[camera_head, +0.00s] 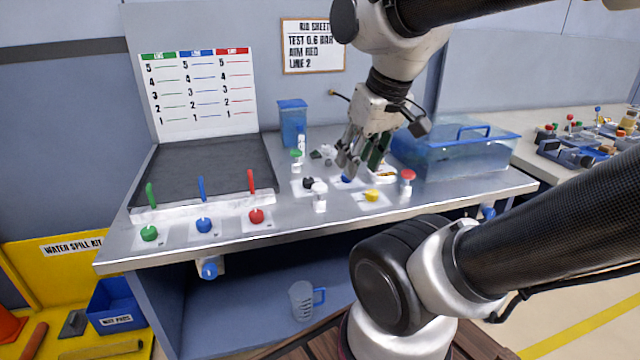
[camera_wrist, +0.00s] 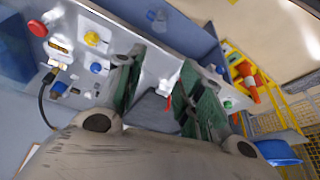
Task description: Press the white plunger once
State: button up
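The white plunger (camera_head: 319,196) stands upright on the front part of the metal bench, left of the yellow knob. My gripper (camera_head: 358,163) hangs over the bench, fingers down, behind and to the right of the white plunger and close to the blue knob (camera_head: 346,179).
A black knob (camera_head: 308,183) is just behind the plunger, and a yellow knob (camera_head: 371,195) is to its right. A red-capped plunger (camera_head: 407,180) and a green-capped one (camera_head: 296,158) stand nearby. A clear blue tank (camera_head: 455,155) is at right. Coloured levers stand at left.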

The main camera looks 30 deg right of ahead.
jog(key=w, duration=0.1)
jog(key=w+f+g, duration=0.1)
jog(key=w+d, duration=0.1)
jog(key=shift+f+g, duration=0.3)
jog(key=shift+g, duration=0.1)
grip_shut()
jog(key=w+d+r+m+g, duration=0.1)
jog(key=w+d+m, duration=0.1)
jog(key=w+m, duration=0.6)
jog(key=w+d+m+g, duration=0.1)
jog(key=w+d+m, duration=0.1)
jog(key=w+m, duration=0.5)
jog(key=shift+w+r+m, duration=0.35)
jog(key=shift+r+m, duration=0.05)
jog(key=shift+m, duration=2.6)
jog(key=shift+d, duration=0.1)
